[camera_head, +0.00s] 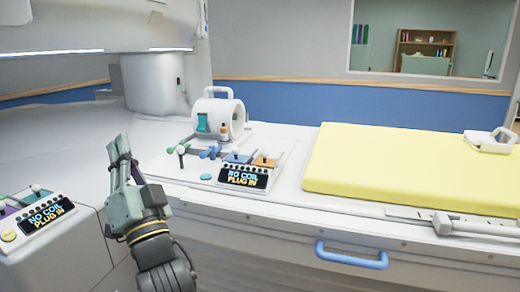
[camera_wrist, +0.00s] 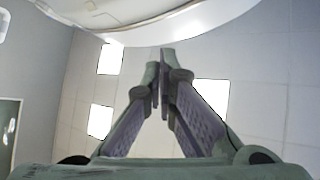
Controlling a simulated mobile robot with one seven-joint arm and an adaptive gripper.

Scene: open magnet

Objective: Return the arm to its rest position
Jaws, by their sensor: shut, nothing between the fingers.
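My gripper (camera_head: 121,152) is in the lower left of the head view, pointing up, with my dark wrist below it. Its fingers are together and hold nothing. In the wrist view the two fingertips (camera_wrist: 163,75) meet in the middle, with ceiling panels and the curved white scanner housing beyond them. In the head view the gripper stands in front of the white scanner table, between two control panels. I cannot tell its exact distance from the table edge.
A control panel (camera_head: 242,178) reading "NO COIL PLUG IN" is right of my gripper; another panel (camera_head: 45,216) is at left. A white coil (camera_head: 219,113) stands behind. A yellow mattress (camera_head: 400,165) and blue handle (camera_head: 351,257) are at right. The scanner column (camera_head: 153,83) rises behind.

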